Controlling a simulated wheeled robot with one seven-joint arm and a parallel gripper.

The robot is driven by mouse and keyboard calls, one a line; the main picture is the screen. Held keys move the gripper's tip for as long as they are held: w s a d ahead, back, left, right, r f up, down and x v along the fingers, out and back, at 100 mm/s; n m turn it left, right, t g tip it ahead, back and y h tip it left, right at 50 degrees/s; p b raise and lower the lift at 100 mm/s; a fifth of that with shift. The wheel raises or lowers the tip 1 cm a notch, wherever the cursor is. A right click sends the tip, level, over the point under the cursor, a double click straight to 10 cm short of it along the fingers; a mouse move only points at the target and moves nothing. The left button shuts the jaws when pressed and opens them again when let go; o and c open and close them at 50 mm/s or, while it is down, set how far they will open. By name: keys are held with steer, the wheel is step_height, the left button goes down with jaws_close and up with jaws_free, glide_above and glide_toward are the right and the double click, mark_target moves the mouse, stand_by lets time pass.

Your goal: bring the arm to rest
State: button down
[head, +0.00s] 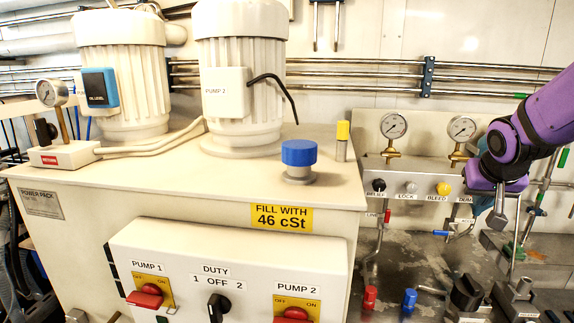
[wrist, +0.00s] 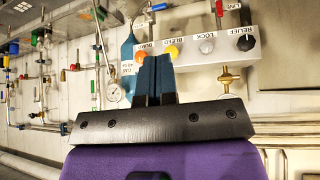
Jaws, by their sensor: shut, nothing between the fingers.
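My purple arm (head: 540,115) reaches in from the right in the head view. My gripper (head: 498,212) points down in front of the right end of the gauge panel. In the wrist view my gripper (wrist: 153,62) shows two dark fingers side by side, shut and empty.
The gauge panel (wrist: 215,50) carries several knobs, including a yellow one (head: 443,188). Two gauges (head: 394,125) stand above it. A steel worktop with valves, including a red one (head: 370,297), lies below. A power pack (head: 200,195) with two pumps fills the left.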

steer(key=s+a+r+n+y, duration=0.1)
steer(key=s+a+r+n, duration=0.1)
steer(key=s+a, duration=0.4)
steer(key=s+a+r+n+y, duration=0.2)
steer(key=s+a+r, duration=0.2)
steer(key=s+a, duration=0.3)
steer(key=s, duration=0.5)
steer(key=shift+s+a+r+g, duration=0.15)
steer(key=shift+s+a+g, duration=0.1)
steer(key=shift+s+g, duration=0.15)
